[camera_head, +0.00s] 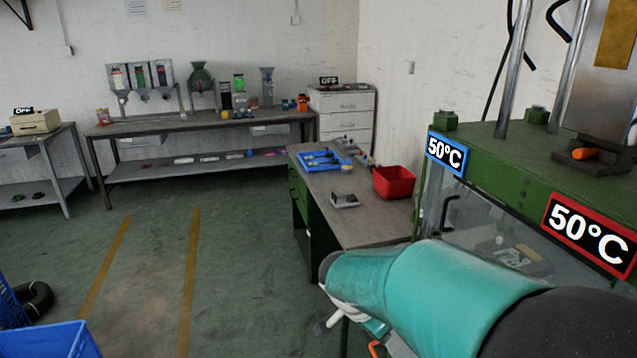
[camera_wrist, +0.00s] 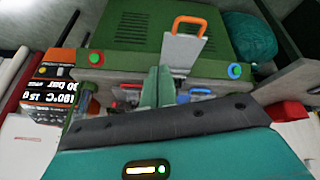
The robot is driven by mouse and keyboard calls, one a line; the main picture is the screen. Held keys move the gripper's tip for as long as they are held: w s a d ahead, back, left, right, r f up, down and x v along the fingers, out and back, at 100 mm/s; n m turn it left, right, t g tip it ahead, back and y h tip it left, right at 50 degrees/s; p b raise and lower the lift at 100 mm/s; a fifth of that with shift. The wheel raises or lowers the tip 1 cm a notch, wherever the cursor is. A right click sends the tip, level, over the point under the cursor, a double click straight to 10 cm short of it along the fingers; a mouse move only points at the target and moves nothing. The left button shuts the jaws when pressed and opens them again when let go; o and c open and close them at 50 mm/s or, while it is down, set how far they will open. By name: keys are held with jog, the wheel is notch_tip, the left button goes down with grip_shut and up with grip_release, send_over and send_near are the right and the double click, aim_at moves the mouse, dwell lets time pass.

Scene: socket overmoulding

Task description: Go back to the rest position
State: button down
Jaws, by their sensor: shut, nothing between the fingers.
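In the wrist view my gripper (camera_wrist: 159,88) shows its two green fingers close together, shut with nothing between them. The fingers point at the front of a green machine housing (camera_wrist: 140,40) with vent slots. A grey plate with an orange handle (camera_wrist: 190,24) shows just right of the fingertips. I cannot tell whether the fingers touch anything. In the head view my teal arm reaches in from the lower right, in front of the green press (camera_head: 500,160); my fingers cannot be made out there.
The press carries two 50°C signs (camera_head: 447,152). Beside it a workbench (camera_head: 375,215) holds a red bin (camera_head: 394,182) and a blue tray (camera_head: 325,161). A blue crate (camera_head: 48,342) stands lower left. The floor between is clear.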

jog(key=s+d+r+n+t+y, duration=0.1)
jog(key=s+r+n+t+y, duration=0.1)
jog(key=s+r+n, duration=0.3)
jog(key=s+d+r+n+t+y, duration=0.2)
jog(key=s+r+n, duration=0.4)
jog(key=s, duration=0.6)
jog(key=shift+s+r+y, duration=0.15)
jog(key=shift+r+y, duration=0.2)
jog(key=shift+y, duration=0.15)
jog(key=shift+d, duration=0.15)
dwell(0.8)
